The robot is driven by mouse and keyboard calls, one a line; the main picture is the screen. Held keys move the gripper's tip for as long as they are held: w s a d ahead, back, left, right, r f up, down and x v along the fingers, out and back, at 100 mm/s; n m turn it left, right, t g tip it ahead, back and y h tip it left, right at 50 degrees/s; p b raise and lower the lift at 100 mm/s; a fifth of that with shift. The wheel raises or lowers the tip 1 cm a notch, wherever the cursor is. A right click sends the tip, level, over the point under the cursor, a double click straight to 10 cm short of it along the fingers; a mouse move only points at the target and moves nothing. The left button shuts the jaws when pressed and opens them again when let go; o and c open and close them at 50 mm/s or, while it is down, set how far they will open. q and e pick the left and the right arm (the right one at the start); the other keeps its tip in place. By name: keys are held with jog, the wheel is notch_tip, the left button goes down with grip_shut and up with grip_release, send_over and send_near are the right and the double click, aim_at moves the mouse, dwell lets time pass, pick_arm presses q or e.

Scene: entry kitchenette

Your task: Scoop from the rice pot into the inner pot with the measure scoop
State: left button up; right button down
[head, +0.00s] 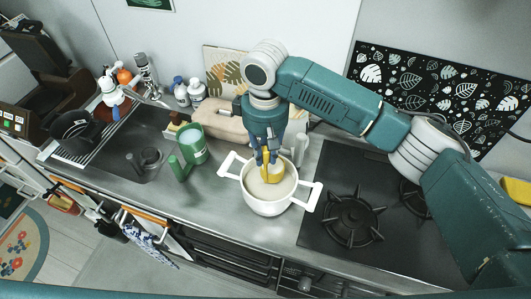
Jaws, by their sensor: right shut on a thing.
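A white pot (260,208) with two side handles stands on the counter, left of the stove. It holds something pale, like rice. My right gripper (269,155) points down over this pot and is shut on a yellow measure scoop (272,174). The scoop is low inside the pot's opening; its lower part is partly hidden, and I cannot tell what is in it. A green vessel with a handle (194,152) stands to the left of the white pot. I cannot tell for sure which vessel is the inner pot. My left gripper is not in view.
A black stove (322,170) with burner grates lies right of the pot. At left are a sink (120,150) and a dark bowl (72,130) on a drying rack. Bottles (196,90) and a patterned board (224,66) stand by the wall. The counter's front edge is close.

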jog(key=shift+r, duration=0.1)
jog(key=shift+r, duration=2.45)
jog(key=shift+f, duration=0.1)
